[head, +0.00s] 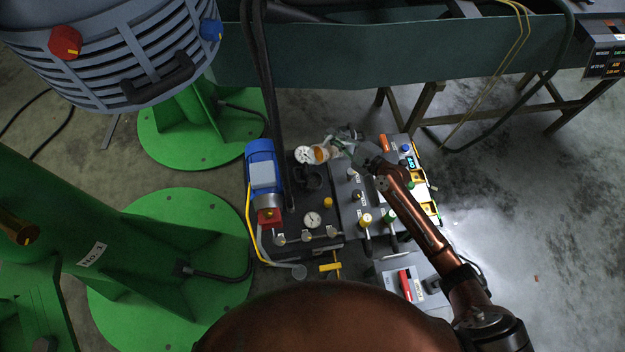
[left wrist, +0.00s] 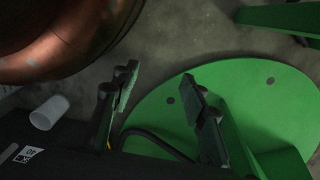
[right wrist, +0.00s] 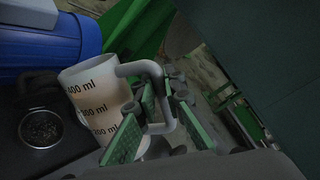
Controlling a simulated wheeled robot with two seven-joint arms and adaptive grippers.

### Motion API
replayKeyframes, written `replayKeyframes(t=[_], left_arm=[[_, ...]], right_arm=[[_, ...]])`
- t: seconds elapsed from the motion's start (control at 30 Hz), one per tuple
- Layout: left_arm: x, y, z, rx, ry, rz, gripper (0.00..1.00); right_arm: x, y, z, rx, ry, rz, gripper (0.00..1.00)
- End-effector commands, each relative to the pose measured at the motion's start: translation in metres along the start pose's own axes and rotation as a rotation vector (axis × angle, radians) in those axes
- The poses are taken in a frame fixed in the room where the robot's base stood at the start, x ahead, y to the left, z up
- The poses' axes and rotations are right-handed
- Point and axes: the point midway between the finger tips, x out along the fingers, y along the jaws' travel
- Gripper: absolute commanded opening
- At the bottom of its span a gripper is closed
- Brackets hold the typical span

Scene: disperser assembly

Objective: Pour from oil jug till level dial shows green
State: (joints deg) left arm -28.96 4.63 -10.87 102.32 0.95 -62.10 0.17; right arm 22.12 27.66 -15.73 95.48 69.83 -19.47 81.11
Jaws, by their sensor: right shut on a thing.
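The oil jug (right wrist: 92,98) is a whitish measuring cup with ml marks and a tan lower part. It also shows in the head view (head: 321,154), above the dark power unit. My right gripper (head: 347,146) is shut on the jug's handle (right wrist: 154,78). In the right wrist view the jug leans slightly, and no stream of oil shows. A dark round filler opening (right wrist: 41,128) lies beside the jug. A white round dial (head: 303,154) sits next to the jug; its reading is too small to tell. My left gripper (left wrist: 160,98) is open and empty, away from the jug.
A blue motor (head: 262,166) stands left of the jug. Another round gauge (head: 312,219) and several valves and pipes are on the unit. A control box (head: 397,150) is at right. A green round base (left wrist: 250,105) lies below my left gripper.

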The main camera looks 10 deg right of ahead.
Motion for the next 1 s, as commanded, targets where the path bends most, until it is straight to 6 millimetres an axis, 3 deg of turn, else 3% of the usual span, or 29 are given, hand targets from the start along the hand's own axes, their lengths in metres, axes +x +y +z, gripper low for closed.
replayKeyframes(t=[0.53,1.0], left_arm=[[0.006,-0.002,-0.006,0.003,0.013,-0.002,0.40],[0.013,-0.005,0.005,0.001,0.001,-0.006,0.40]], right_arm=[[0.001,0.002,0.003,-0.042,0.008,-0.001,0.00],[0.002,0.004,0.006,-0.079,0.015,-0.001,0.00]])
